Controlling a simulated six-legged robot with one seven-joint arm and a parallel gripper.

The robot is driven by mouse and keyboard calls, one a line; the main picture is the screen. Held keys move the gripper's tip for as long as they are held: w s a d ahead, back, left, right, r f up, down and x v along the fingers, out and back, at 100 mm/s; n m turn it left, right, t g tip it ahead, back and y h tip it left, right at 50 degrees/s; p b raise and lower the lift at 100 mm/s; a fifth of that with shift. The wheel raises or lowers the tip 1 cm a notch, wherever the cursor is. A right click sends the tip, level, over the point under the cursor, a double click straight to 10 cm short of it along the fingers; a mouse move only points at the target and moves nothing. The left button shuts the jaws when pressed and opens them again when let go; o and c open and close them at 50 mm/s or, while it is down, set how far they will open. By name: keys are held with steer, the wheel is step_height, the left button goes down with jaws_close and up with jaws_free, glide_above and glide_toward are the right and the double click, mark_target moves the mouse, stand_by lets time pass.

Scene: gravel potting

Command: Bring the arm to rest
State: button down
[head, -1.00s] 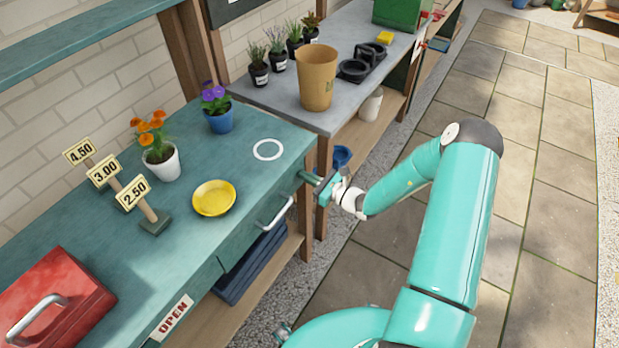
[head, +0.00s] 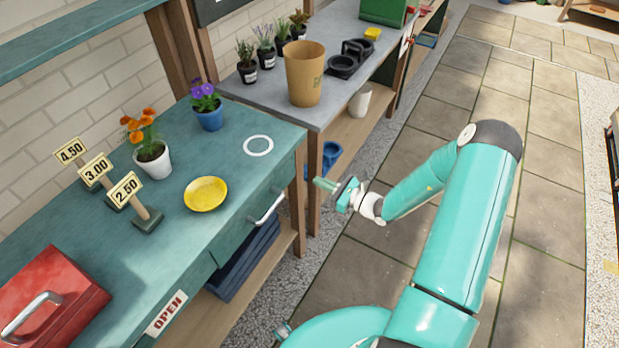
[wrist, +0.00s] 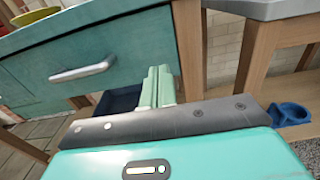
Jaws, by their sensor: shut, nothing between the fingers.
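My gripper (head: 332,188) is in the open air over the paving, just right of the teal bench (head: 226,165) and below its top. Its fingers are together with nothing between them. In the wrist view the shut fingers (wrist: 157,88) point toward the bench's drawer front and its right leg, and they look clear of both. My arm reaches from the lower right, bent at the elbow, over the paving.
The bench carries a yellow saucer (head: 206,194), two potted flowers, price signs and a red toolbox (head: 50,298). A drawer handle (head: 267,208) juts from its front. The grey table (head: 280,100) holds a tan pot (head: 304,74). Paving to the right is clear.

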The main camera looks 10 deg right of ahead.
steer(key=v, duration=0.5)
steer(key=s+a+r+n+g+h, duration=0.1)
steer(key=s+a+r+n+g, duration=0.45)
steer(key=r+n, duration=0.25)
steer(key=s+a+r+n+g+h, duration=0.1)
steer(key=s+a+r+n+g, duration=0.3)
steer(key=r+n+g, duration=0.4)
steer(key=s+d+r+n+t+h, duration=0.1)
steer(key=s+r+n+t+h, duration=0.2)
steer(key=s+r+n+h, duration=0.2)
steer(key=s+d+r+n+t+h, duration=0.1)
steer(key=s+r+n+t+h, duration=0.2)
steer(key=s+r, duration=0.6)
step_height(320, 180, up, 5)
steer(key=n+h, duration=0.2)
steer(key=h, duration=0.1)
steer(key=shift+s+d+n, duration=0.25)
steer(key=shift+n, duration=0.15)
